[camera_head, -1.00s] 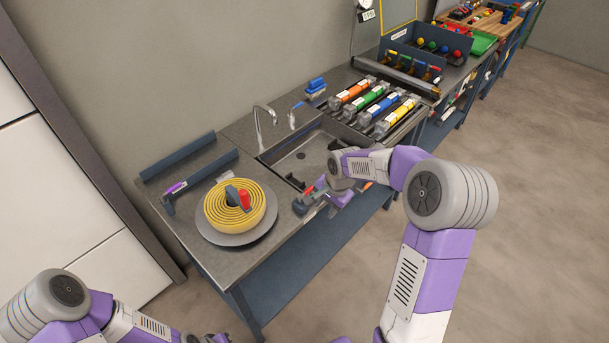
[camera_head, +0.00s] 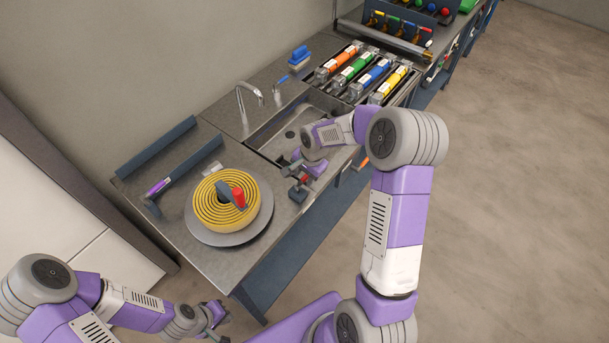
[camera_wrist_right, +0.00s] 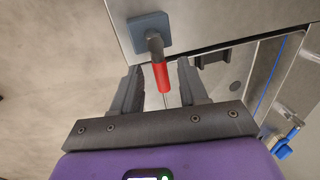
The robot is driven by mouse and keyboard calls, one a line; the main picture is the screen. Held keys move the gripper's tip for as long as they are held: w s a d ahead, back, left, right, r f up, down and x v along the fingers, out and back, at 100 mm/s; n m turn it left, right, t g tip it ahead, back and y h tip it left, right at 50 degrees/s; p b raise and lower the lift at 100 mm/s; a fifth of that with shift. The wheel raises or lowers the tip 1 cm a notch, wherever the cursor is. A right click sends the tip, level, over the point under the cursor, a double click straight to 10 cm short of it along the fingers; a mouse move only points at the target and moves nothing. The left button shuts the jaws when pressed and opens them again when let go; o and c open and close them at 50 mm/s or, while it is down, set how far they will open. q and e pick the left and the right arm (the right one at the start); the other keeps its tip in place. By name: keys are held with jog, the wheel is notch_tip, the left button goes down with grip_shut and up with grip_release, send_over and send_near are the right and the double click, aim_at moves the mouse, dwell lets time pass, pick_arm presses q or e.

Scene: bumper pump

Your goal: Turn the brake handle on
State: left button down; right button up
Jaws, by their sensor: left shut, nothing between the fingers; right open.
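The brake handle (camera_wrist_right: 161,77) is a short lever with a red grip and a dark stem on a square blue-grey base (camera_wrist_right: 150,33). It sits at the counter's front edge, and its base also shows in the head view (camera_head: 298,194). My right gripper (camera_wrist_right: 163,72) is open, with its fingers on either side of the red grip. Gaps show between the grip and both fingers in the right wrist view. My left gripper (camera_head: 217,316) is shut and empty, low in front of the counter, away from the handle.
A yellow coiled hose (camera_head: 212,205) with a red-tipped piece on top lies on a round grey plate (camera_head: 230,238) left of the handle. A sink (camera_head: 268,147) with a tap (camera_head: 250,100) lies behind my right gripper.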

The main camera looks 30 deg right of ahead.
jog(key=shift+f, duration=0.1)
jog(key=shift+c, duration=0.3)
grip_shut()
